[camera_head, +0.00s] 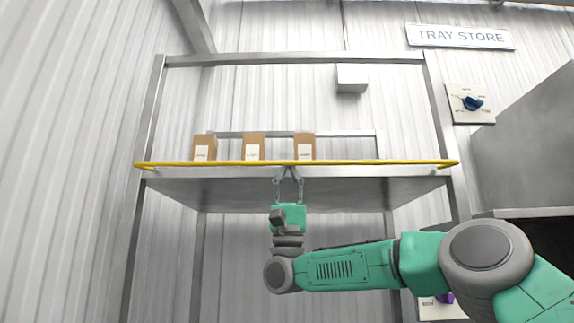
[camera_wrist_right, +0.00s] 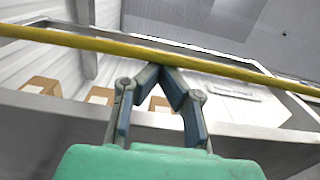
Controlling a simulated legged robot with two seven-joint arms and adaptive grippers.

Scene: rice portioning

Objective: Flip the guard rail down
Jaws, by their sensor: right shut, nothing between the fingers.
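The yellow guard rail (camera_head: 370,162) runs across the front of a high metal shelf (camera_head: 240,190), at about the level of the shelf's front edge. Its ends bend back at the two side posts. In the right wrist view the rail (camera_wrist_right: 235,72) crosses the upper part of the picture from left to right. My right gripper (camera_head: 290,170) points up at the rail near the middle of the shelf. In the wrist view its fingertips (camera_wrist_right: 163,66) meet right at the rail with nothing between them. Whether they touch the rail is unclear. My left gripper is not in view.
Three brown boxes (camera_head: 254,147) with white labels stand on the shelf behind the rail. A grey cabinet (camera_head: 525,150) stands at the right edge.

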